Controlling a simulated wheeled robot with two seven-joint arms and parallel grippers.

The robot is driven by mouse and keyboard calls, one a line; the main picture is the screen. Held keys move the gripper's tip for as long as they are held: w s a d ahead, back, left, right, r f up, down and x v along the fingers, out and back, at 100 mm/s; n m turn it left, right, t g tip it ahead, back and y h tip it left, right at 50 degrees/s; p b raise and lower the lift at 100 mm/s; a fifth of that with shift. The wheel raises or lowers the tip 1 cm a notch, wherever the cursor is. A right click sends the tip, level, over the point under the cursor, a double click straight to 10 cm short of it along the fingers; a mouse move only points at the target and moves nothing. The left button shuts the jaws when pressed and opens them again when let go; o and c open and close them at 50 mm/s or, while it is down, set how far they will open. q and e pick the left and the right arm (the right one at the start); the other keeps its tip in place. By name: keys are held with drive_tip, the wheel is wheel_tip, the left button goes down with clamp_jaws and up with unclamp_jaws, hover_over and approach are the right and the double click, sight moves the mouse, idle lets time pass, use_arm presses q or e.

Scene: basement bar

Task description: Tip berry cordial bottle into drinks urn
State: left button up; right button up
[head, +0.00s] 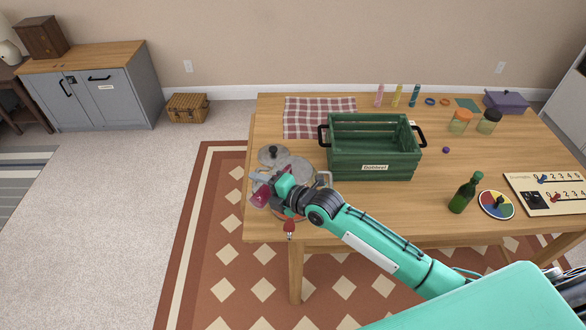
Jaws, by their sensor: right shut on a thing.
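My right gripper (268,193) is at the left end of the wooden table. It is shut on a small dark red bottle (261,195), apparently the berry cordial, which looks tilted. Grey metal that looks like the drinks urn (296,170) is behind and below the gripper and largely hidden by it. A small red and dark piece, perhaps its tap (290,228), shows below the wrist. A lid with a black knob (272,152) is just behind. I cannot tell whether the bottle's mouth is over the urn's opening. My left gripper is not in view.
A green wooden crate (374,167) stands close right of the gripper. A checked cloth (318,132) lies behind. A green bottle (464,193), colour wheel (496,204) and number board (548,208) are to the right. Jars (459,122) and a purple pot (506,102) are at the back right.

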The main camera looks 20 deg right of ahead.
drive_tip(key=shift+d+m+b, duration=0.1)
drive_tip(key=shift+m+b, duration=0.2)
drive_tip(key=shift+m, duration=0.3)
idle(1.0)
drive_tip(key=shift+w+r+m+y, duration=0.1)
drive_tip(key=shift+r+m+y, duration=0.2)
drive_tip(key=shift+r, duration=0.2)
drive_tip(key=shift+w+d+r+m, duration=0.1)
drive_tip(key=shift+d+r+m, duration=0.05)
drive_tip(key=shift+r+m, duration=0.2)
drive_tip(key=shift+s+a+f+n, duration=0.15)
drive_tip(key=shift+f+n, duration=0.2)
drive_tip(key=shift+f, duration=0.15)
drive_tip(key=shift+s+a+f+n, duration=0.15)
drive_tip(key=shift+f+n, duration=0.15)
drive_tip(key=shift+f, duration=0.15)
drive_tip(key=shift+r+n+p, duration=0.25)
drive_tip(key=shift+n+p, duration=0.35)
wheel_tip(320, 180, down, 2)
drive_tip(key=shift+f+n+h+b, duration=0.1)
drive_tip(key=shift+n+h+b, duration=0.4)
drive_tip(key=shift+b, duration=0.4)
drive_tip(key=shift+s+a+f+n+t, duration=0.15)
drive_tip(key=shift+a+f+n+t, duration=0.1)
drive_tip(key=shift+n+t, duration=0.15)
